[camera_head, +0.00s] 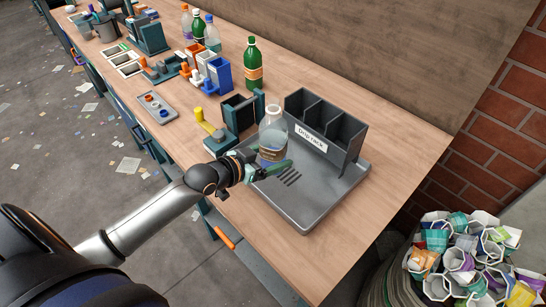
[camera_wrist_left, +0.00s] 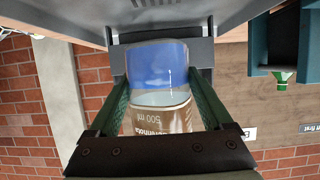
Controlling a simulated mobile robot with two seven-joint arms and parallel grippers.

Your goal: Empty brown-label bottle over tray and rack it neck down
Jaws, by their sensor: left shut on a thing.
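A clear bottle (camera_head: 272,133) with a brown label stands roughly upright, neck up, over the grey drip tray (camera_head: 318,208). My left gripper (camera_head: 268,171) is shut on its lower part. In the left wrist view, the gripper's green fingers (camera_wrist_left: 162,105) flank the brown label (camera_wrist_left: 160,120), which reads "500 ml" upside down, and a blue area (camera_wrist_left: 157,65) shows beyond it. I cannot tell whether the bottle touches the tray. The grey drip rack (camera_head: 352,134), with several open slots and a "Drip rack" sign, stands at the tray's back. My right gripper is not in view.
A green bottle (camera_head: 253,66) stands farther back. A dark teal stand (camera_head: 238,112) and a yellow-handled tool (camera_head: 203,119) are left of the tray. A blue bin (camera_head: 219,76) stands beyond. A container of crumpled items (camera_head: 465,262) is at lower right. The bench front right is clear.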

